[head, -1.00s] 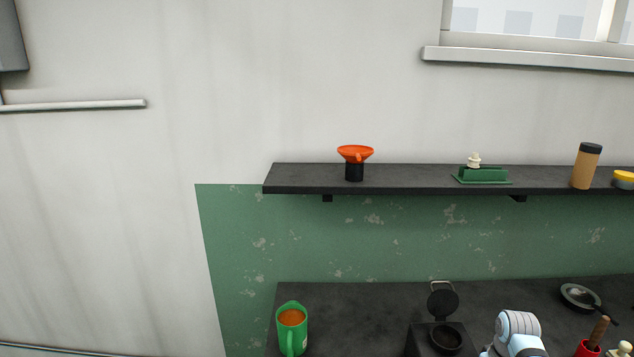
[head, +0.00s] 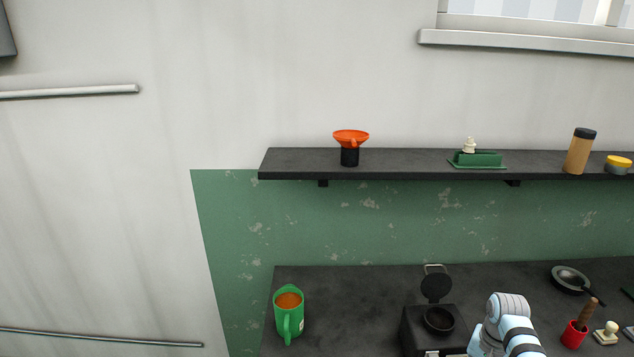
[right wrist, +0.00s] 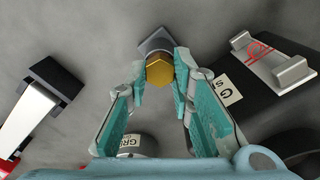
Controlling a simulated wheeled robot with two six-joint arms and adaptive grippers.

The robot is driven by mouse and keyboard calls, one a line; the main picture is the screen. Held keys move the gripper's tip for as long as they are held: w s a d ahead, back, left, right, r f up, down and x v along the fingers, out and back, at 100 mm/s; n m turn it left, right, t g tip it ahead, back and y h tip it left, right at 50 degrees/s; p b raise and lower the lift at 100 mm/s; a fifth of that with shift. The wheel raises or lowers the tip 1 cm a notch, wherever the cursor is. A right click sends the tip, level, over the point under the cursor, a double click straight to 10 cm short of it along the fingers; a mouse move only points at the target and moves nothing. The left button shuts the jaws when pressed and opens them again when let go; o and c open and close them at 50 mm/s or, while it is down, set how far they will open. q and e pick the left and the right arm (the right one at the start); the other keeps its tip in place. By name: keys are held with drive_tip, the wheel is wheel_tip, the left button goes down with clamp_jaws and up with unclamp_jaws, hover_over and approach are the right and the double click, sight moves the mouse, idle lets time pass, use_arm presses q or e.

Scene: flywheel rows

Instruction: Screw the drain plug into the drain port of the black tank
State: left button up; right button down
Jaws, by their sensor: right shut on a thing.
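The brass hexagonal drain plug (right wrist: 159,73) shows in the right wrist view between the fingertips of my right gripper (right wrist: 160,82), which is shut on it. A dark grey block with a rounded part (right wrist: 154,44) lies just beyond the plug; I cannot tell whether the plug touches it. In the head view, the black tank (head: 412,330) stands on the dark counter with its round lid raised. My right arm is just right of the tank, its gripper hidden below the picture. The drain port cannot be made out. My left gripper is not in view.
A green mug (head: 284,318) stands left of the tank. A red cup (head: 572,336), a stamp (head: 606,336) and a pan (head: 570,279) are to the right. A shelf (head: 410,166) with several items hangs above. The right wrist view shows a metal bracket (right wrist: 272,66) at right.

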drive_tip(key=shift+s+d, duration=0.1)
drive_tip(key=m, duration=0.5)
drive_tip(key=shift+m, duration=1.1)
drive_tip(key=m, duration=0.8)
drive_tip(key=shift+s+f, duration=0.1)
drive_tip(key=c, duration=1.7)
unclamp_jaws()
